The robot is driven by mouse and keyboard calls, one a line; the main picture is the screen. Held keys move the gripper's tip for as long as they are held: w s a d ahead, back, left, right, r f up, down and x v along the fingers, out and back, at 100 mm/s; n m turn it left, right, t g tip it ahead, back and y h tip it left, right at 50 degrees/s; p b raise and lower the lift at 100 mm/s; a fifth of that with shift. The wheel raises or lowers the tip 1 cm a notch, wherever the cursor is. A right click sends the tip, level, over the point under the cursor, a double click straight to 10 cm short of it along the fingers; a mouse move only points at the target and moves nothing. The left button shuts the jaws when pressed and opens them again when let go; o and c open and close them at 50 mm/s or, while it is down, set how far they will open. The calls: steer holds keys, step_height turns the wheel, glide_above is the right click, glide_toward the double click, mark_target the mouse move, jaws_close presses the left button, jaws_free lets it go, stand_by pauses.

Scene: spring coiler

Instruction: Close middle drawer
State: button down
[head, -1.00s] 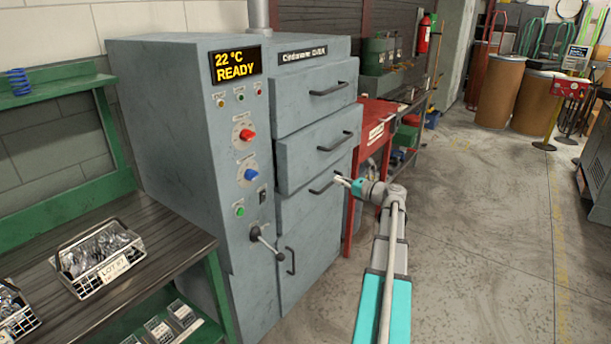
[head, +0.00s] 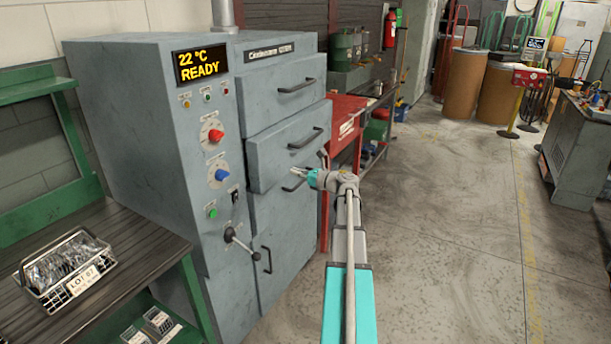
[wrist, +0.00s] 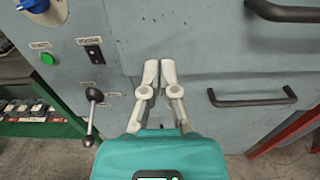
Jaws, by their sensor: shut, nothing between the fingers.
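The grey cabinet holds a stack of drawers. The middle drawer (head: 275,152) juts out from the cabinet front, with its dark bar handle (head: 305,140) on the face. The top drawer (head: 265,95) sits above it. A lower handle (head: 293,186) shows just under the middle drawer and also in the wrist view (wrist: 252,99). My gripper (head: 295,172) is shut and empty, its tips close to the lower part of the middle drawer's face. In the wrist view, the fingertips (wrist: 160,66) point at grey panel near a horizontal edge; I cannot tell whether they touch.
A lever (head: 242,244) sticks out at the cabinet's lower left. A green bench with a wire basket (head: 65,270) stands at left. A red cabinet (head: 347,120) stands just right of the drawers. The floor (head: 450,220) at right is clear.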

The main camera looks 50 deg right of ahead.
mark_target(272, 164)
steer(key=x, duration=0.8)
steer(key=shift+w+d, duration=0.1)
